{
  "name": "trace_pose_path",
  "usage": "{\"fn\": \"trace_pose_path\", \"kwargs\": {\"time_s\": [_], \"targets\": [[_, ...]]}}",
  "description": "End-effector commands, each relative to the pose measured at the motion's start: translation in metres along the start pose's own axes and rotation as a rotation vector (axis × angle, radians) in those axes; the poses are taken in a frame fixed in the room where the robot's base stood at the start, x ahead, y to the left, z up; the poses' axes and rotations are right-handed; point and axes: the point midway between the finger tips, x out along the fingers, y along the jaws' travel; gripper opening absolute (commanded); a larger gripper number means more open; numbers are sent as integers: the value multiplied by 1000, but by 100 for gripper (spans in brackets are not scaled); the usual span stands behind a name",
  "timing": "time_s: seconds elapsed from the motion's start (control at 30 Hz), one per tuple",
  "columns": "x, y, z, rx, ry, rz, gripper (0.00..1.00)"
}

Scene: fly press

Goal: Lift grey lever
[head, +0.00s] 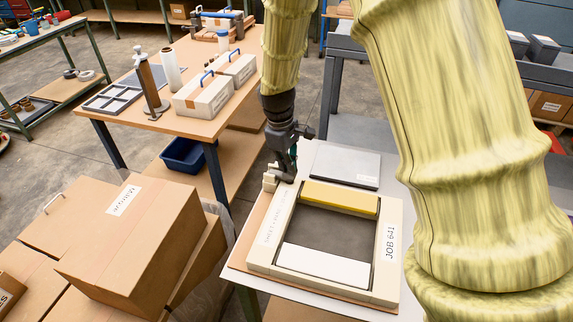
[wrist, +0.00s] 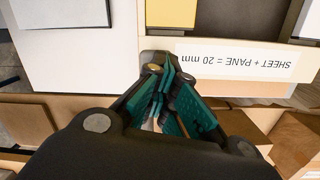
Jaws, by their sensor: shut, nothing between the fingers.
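My gripper (head: 284,174) is at the left rear corner of a cream frame (head: 278,222), pointing down, with its fingers together and nothing seen between them. In the wrist view the green finger pads (wrist: 167,78) meet at the frame's edge, beside its printed label. A small dark grey piece with a brass-coloured disc (wrist: 153,68) shows right at the fingertips; it may be part of the grey lever, but I cannot tell. The fingers hide much of it. No other grey lever is clear in either view.
The frame holds a yellow bar (head: 340,197) and a white block (head: 325,266). A grey plate (head: 345,165) lies behind it. Cardboard boxes (head: 130,236) stand left of the table. A bench (head: 205,122) with cases is behind on the left. My arm covers the right side.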

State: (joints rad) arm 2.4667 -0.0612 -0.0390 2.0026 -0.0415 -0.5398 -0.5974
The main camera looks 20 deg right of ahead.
Motion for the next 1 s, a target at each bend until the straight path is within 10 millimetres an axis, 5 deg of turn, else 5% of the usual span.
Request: {"fn": "trace_pose_path", "kwargs": {"time_s": [0.83,1.0], "targets": [[8,0,0,0,-1,-1,0],[8,0,0,0,-2,-2,27]]}}
